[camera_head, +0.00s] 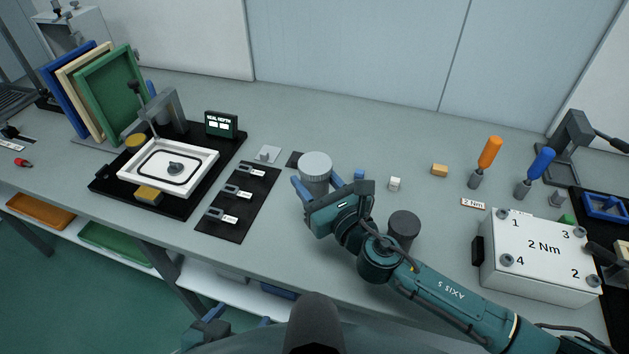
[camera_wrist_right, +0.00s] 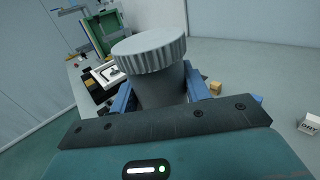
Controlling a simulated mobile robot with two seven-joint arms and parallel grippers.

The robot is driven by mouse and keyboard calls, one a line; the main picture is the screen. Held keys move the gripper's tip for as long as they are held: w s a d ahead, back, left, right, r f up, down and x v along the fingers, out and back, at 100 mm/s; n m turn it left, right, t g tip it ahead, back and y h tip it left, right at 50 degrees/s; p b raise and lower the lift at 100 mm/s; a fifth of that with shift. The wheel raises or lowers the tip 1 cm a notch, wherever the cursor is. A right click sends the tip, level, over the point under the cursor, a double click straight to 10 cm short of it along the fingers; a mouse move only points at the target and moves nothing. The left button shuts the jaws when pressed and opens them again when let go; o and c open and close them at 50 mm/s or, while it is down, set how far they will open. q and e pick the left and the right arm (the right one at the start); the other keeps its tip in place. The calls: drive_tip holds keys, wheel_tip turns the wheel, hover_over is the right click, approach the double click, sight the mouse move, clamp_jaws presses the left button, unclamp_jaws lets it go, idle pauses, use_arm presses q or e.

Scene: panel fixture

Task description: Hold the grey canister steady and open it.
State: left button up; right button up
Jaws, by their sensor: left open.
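The grey canister (camera_head: 315,182) stands upright on the bench near the middle, with its pale ribbed lid (camera_head: 315,162) on top. In the right wrist view the ribbed lid (camera_wrist_right: 149,50) sits on the darker body (camera_wrist_right: 160,92). My right gripper (camera_head: 318,192) reaches in from the right, its blue fingers on either side of the body below the lid. In the wrist view both fingers (camera_wrist_right: 160,98) lie against the body; the contact itself is partly hidden. My left gripper (camera_head: 240,320) is open, low at the bottom edge, partly cut off and away from the canister.
A dark cylinder (camera_head: 404,227) stands close beside my right arm. A black mat with labelled parts (camera_head: 225,232) lies left of the canister. A white 2 Nm box (camera_head: 540,262) stands right.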

clamp_jaws()
idle(0.3)
